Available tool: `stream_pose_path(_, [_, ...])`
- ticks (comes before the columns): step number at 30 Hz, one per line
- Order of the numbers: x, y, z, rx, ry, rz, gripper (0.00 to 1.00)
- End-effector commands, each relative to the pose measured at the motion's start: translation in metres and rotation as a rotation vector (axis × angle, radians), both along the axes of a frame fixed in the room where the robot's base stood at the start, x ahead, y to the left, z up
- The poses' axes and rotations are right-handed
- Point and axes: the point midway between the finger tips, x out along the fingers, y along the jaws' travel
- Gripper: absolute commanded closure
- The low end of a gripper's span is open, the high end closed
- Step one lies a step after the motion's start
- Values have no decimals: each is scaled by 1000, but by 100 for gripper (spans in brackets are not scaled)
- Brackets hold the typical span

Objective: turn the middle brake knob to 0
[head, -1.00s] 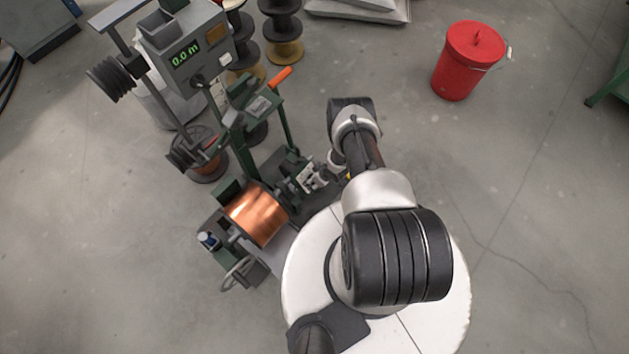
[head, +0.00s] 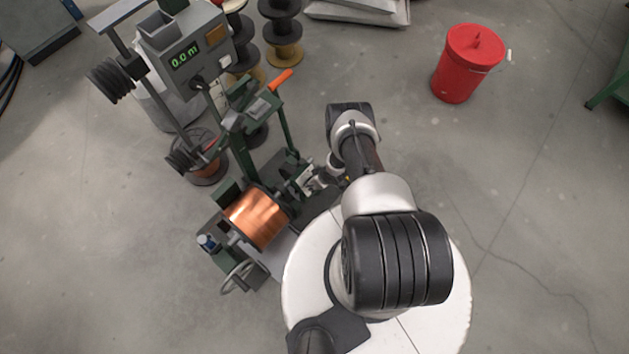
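The green winding machine stands left of my arm, with a copper spool (head: 257,217) mounted at its front. A small pale plate (head: 308,180) shows on the machine behind and right of the spool. I cannot make out the middle brake knob or its setting; it is too small or hidden by my wrist. My gripper (head: 318,177) is at the lower end of my arm, close beside the pale plate. It is small and partly covered by the arm, so its fingers and any contact cannot be told.
A counter box (head: 185,50) reads 0.0 m. An orange-handled lever (head: 281,78) rises behind the spool. A handwheel (head: 237,277) is at the front. Several spools (head: 285,50) stand at the back. A red bucket (head: 467,65) stands on open floor to the right.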

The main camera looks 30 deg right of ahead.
Motion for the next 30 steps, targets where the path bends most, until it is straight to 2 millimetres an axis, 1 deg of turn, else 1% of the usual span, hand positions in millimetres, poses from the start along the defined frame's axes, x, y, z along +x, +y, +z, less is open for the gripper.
stream_pose_path(3, [0, 0, 0, 0, 0, 0, 86])
stream_pose_path(8, [0, 0, 1, -8, -3, 8, 86])
stream_pose_path(14, [-1, 1, 2, -58, -21, 51, 86])
stream_pose_path(30, [-4, 5, -3, -371, -133, 330, 86])
